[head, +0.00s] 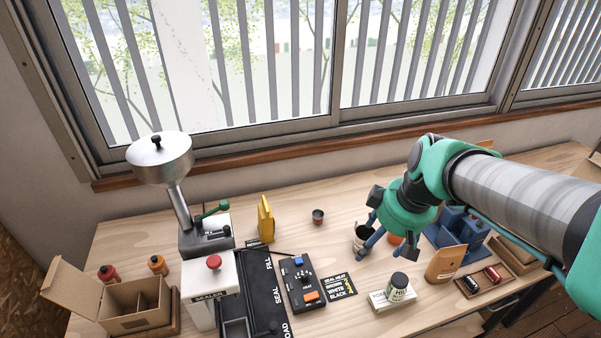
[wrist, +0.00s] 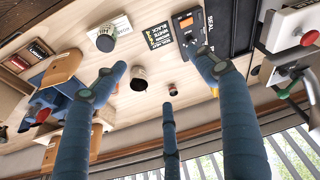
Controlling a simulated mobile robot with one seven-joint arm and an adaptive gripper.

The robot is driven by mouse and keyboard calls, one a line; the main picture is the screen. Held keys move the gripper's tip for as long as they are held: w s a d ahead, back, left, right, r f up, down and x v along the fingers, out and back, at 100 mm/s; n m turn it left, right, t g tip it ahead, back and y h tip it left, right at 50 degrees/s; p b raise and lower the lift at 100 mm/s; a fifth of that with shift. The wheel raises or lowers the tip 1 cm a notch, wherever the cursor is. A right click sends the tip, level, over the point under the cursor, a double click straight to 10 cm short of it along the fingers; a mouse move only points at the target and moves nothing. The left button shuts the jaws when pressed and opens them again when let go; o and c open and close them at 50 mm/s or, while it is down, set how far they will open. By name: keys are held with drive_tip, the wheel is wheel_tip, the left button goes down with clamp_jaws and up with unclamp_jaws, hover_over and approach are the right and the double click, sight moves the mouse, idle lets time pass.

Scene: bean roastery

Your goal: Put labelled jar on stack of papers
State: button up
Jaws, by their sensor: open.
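A jar with a dark lid and a printed white label (head: 398,287) stands upright on a low white block that looks like the stack of papers (head: 379,302). In the wrist view the jar (wrist: 106,40) and the white stack (wrist: 122,24) show near the top left. My gripper (head: 370,240) is open, its three blue fingers spread, behind and left of that jar. A small dark-and-cream cup or can (head: 359,241) is by the fingers in the head view. In the wrist view this cup (wrist: 138,78) shows between the fingers, with no finger visibly touching it.
A kraft pouch (head: 446,264) and a tray of small rolls (head: 481,281) are right of the jar. A control box (head: 301,285) and a black label card (head: 338,286) lie left. A small cup (head: 318,216) stands behind. Bare table lies between the cups.

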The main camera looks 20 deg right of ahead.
drive_tip(key=s+a+r+m+t, duration=0.2)
drive_tip(key=s+a+r+m, duration=0.2)
drive_tip(key=s+a+r, duration=0.2)
drive_tip(key=shift+s+a+r+h, duration=0.4)
drive_tip(key=shift+a+r, duration=0.95)
drive_tip(key=shift+a, duration=0.9)
drive_tip(key=shift+f+b, duration=0.7)
